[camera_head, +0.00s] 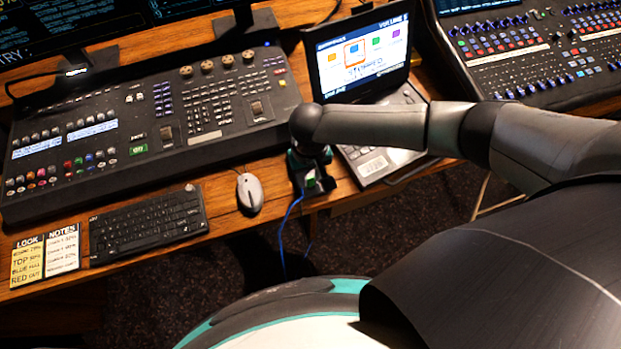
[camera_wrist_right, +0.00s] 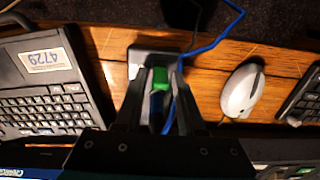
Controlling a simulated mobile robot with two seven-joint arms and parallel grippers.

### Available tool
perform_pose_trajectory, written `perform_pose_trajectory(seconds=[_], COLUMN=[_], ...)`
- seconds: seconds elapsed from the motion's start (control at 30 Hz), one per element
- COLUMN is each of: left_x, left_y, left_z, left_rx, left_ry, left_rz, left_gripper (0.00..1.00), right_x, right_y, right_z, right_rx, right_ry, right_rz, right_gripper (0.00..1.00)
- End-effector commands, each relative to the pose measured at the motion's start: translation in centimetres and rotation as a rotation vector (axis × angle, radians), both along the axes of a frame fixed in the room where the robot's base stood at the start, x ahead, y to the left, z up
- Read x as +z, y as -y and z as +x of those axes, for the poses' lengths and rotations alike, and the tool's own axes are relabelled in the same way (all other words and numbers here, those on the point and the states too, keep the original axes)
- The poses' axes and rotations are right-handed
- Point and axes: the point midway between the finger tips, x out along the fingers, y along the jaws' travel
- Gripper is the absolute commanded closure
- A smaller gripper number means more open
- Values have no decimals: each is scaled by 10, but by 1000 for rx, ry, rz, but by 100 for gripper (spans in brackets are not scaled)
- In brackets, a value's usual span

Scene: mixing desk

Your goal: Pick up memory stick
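The memory stick appears to be the small green piece (camera_wrist_right: 160,78) in the right wrist view. It stands at a small dark grey box (camera_wrist_right: 143,54) on the wooden desk. In the head view a small green spot (camera_head: 311,182) shows just below my right gripper (camera_head: 309,171). My right gripper (camera_wrist_right: 158,100) points down over the box. Its two fingers are apart, one on each side of the green piece, with visible gaps. The lower part of the stick is hard to make out between the fingers. My left gripper is not in view.
A blue cable (camera_head: 287,225) runs from the box over the desk's front edge. A grey mouse (camera_head: 250,192) and keyboard (camera_head: 148,226) lie to the left. An open laptop (camera_head: 372,165) stands close on the right. A mixing console (camera_head: 150,125) fills the back left.

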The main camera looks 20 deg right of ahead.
Motion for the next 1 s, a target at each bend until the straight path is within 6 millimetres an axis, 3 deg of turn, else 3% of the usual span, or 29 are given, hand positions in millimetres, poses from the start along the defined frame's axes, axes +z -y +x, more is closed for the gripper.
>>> perform_pose_trajectory(seconds=[0.03, 0.33, 1.0], left_x=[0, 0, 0], left_y=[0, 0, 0], left_z=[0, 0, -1], left_rx=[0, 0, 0], left_ry=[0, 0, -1], left_rz=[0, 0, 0], left_gripper=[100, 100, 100], right_x=[0, 0, 2], right_y=[0, 0, 0], right_z=[0, 0, 0], right_rx=[0, 0, 0], right_ry=[0, 0, 0], right_rz=[0, 0, 0], right_gripper=[68, 100, 100])
